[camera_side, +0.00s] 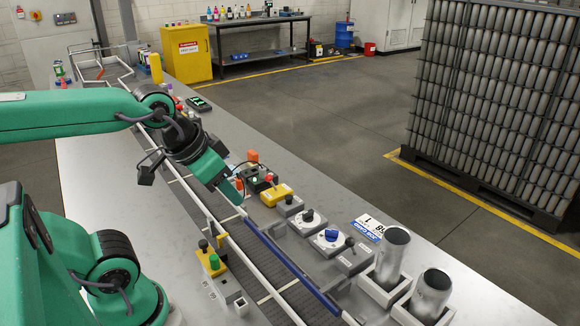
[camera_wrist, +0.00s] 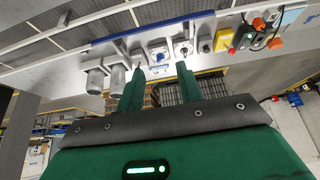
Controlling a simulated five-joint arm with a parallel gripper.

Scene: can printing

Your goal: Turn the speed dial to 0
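A dial with a blue knob (camera_side: 331,236) sits on a pale plate with markings, on the control row beside the conveyor. A similar dial with a black knob (camera_side: 308,216) is just left of it. I cannot read which is the speed dial or where either points. My gripper (camera_side: 238,199) is above the conveyor, left of both dials and apart from them. In the wrist view its two fingers (camera_wrist: 160,72) are spread with nothing between them. The blue-knob dial (camera_wrist: 160,57) appears beyond the gap, with the black-knob dial (camera_wrist: 184,48) to its right.
A lever box (camera_side: 352,257) and two metal cans (camera_side: 393,254) (camera_side: 431,295) in holders stand right of the dials. A yellow box (camera_side: 275,195) and red and green buttons are to their left. A blue rail (camera_side: 285,266) edges the conveyor. A yellow-green switch post (camera_side: 212,261) stands nearer.

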